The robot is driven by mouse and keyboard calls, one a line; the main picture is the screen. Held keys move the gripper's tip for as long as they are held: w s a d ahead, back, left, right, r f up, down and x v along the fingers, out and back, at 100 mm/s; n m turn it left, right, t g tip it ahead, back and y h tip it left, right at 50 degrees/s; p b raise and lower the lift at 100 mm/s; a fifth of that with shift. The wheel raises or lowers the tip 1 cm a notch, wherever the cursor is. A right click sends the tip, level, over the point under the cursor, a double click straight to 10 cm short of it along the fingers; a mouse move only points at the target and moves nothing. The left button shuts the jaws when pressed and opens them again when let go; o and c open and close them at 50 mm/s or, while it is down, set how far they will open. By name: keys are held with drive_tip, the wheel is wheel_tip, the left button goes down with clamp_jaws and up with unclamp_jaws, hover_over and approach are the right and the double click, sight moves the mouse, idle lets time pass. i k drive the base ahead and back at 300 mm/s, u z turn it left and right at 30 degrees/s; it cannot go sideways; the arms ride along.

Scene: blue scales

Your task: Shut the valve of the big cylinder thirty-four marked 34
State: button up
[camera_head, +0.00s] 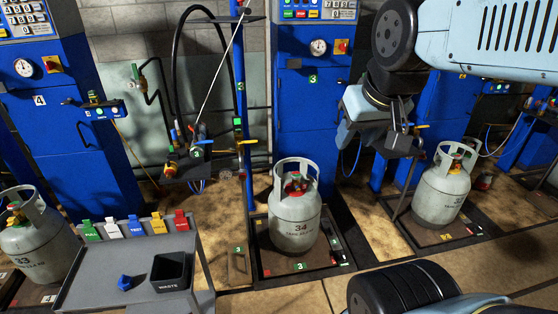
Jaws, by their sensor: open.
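The big cylinder marked 34 (296,219) stands upright on a scale plate near the middle of the view. It is grey with a white collar guard. Its valve (295,186), with red and green parts, sits inside the collar. How far the valve is turned cannot be told. My gripper (408,148) is open and hangs at the upper right of the cylinder, apart from it. Nothing shows between its fingers.
A grey trolley (97,289) with a black waste bin (170,271), a blue cap and coloured tags stands at front left. Cylinder 33 (38,245) is at left, another cylinder (440,193) at right. Behind are blue scale columns (305,110) and a hose on a stand (173,95).

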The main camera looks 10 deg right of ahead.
sight(296, 176)
drive_tip(key=z, duration=0.3)
drive_tip(key=i, duration=1.05)
drive_tip(key=z, duration=0.7)
drive_tip(key=k, duration=0.85)
drive_tip(key=z, duration=0.2)
drive_tip(key=i, duration=0.9)
drive_tip(key=u, duration=0.1)
